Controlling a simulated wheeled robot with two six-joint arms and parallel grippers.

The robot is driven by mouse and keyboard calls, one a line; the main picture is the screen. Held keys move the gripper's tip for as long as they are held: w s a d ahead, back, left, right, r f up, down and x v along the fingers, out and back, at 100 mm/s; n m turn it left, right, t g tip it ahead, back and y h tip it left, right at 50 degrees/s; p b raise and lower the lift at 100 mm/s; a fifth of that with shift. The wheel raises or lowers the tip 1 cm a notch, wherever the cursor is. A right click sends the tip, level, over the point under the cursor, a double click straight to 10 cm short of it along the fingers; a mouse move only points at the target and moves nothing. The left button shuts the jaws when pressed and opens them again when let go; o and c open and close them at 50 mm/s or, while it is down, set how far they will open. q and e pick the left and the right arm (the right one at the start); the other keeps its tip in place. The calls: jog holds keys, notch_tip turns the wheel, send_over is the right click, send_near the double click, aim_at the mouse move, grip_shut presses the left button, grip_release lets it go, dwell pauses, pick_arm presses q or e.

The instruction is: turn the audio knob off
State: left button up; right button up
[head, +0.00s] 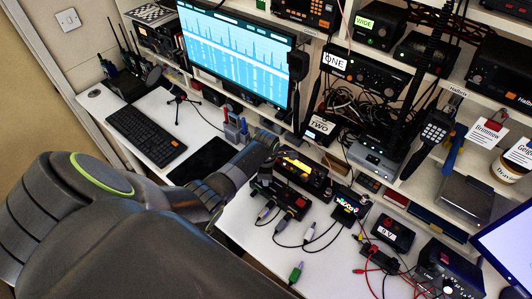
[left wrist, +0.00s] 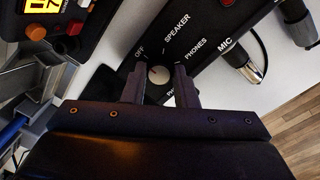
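The audio knob (left wrist: 158,76) is a small pale round dial on a black box (left wrist: 215,55) in the left wrist view. White labels around it read OFF, SPEAKER and PHONES, with another partly hidden. I cannot tell for sure which label it points to. My left gripper (left wrist: 160,82) is open, with one dark finger on each side of the knob. Contact with the knob is not clear. In the head view the box (head: 292,203) lies on the desk beside my left gripper (head: 255,172), which hides part of it. My right gripper is not in view.
Cables plug into the box's front, beside the MIC label. A radio with a lit orange display (head: 300,168) stands just behind. A keyboard (head: 145,134) and black pad (head: 203,160) lie to the left. More small devices and wires crowd the right.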

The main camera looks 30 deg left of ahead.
pick_arm(q)
jog(key=o, duration=0.4)
jog(key=shift+r, duration=0.15)
jog(key=r, duration=1.1)
jog(key=s+r, duration=0.1)
jog(key=r, duration=0.5)
jog(key=shift+d, duration=0.3)
